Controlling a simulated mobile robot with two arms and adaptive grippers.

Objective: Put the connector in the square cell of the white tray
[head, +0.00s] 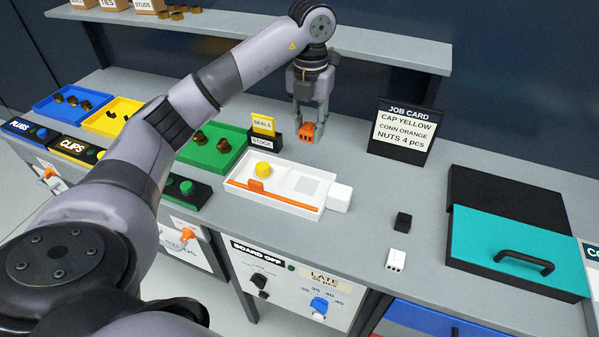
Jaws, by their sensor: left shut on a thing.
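My left gripper (309,126) reaches over the workbench and points down. It is shut on an orange connector (306,131), held above the bench behind the white tray. The white tray (232,183) lies on the bench, below and a little left of the gripper. A yellow cap (263,169) sits in its left part. An orange bar (275,196) lies along its front part. A greyish square cell (310,186) in the right part looks empty. My right gripper is not in view.
A job card (402,132) stands behind right. A white block (339,198) touches the tray's right end. A black block (403,222) and a white connector (396,260) lie farther right, before a teal lid (515,245). A green bin (212,145) and seals sign (263,125) stand behind left.

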